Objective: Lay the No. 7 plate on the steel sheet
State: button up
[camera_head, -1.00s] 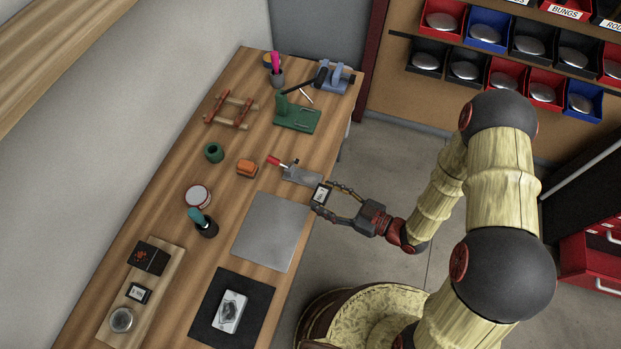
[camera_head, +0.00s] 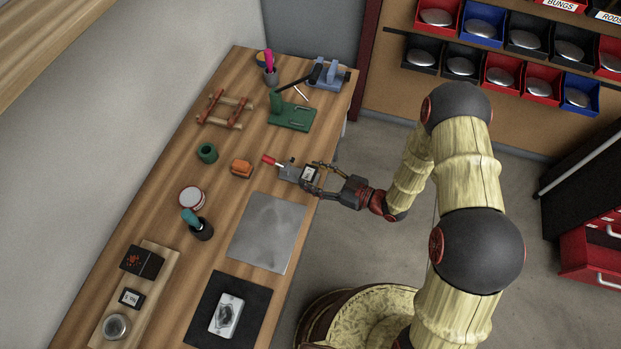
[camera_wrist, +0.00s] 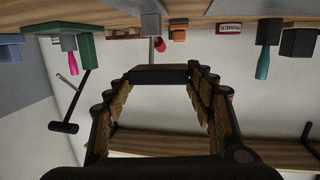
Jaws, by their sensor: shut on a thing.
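My gripper (camera_head: 314,177) is shut on a small dark plate (camera_head: 308,173) with a white label; the label is too small to read surely. In the wrist view, the plate's dark edge (camera_wrist: 160,73) spans between my fingertips. In the head view the plate appears over or beside a grey toggle clamp (camera_head: 288,172) with a red handle; its height is unclear. The bare steel sheet (camera_head: 266,232) lies on the bench, nearer than my gripper in the head view. Another dark labelled plate (camera_head: 131,298) lies on a wooden board (camera_head: 152,290).
A black mat (camera_head: 205,325) with a silver-white item (camera_head: 227,315) lies below the sheet. An orange block (camera_head: 242,168), a green ring (camera_head: 207,153), a round tin (camera_head: 192,198) and a teal-handled tool (camera_head: 192,218) stand left. A green stand (camera_head: 292,115) is behind.

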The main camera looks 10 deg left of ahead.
aim_at(311, 174)
jog(key=w+f, duration=0.1)
jog(key=f, duration=0.1)
jog(key=w+a+f+b, duration=0.1)
jog(key=w+f, duration=0.1)
jog(key=shift+a+f, duration=0.1)
jog(key=shift+a, duration=0.1)
jog(key=shift+w+a+f+b, duration=0.15)
jog(key=shift+f+b, duration=0.55)
jog(key=shift+f, duration=0.85)
jog(key=shift+f, duration=0.1)
jog(key=shift+f, duration=0.1)
jog(key=o, duration=1.3)
jog(key=p+v, duration=0.1)
jog(key=v, duration=0.3)
jog(key=p+v, duration=0.1)
jog(key=v, duration=0.3)
jog(key=shift+s+a, duration=0.15)
jog(key=shift+s, duration=0.1)
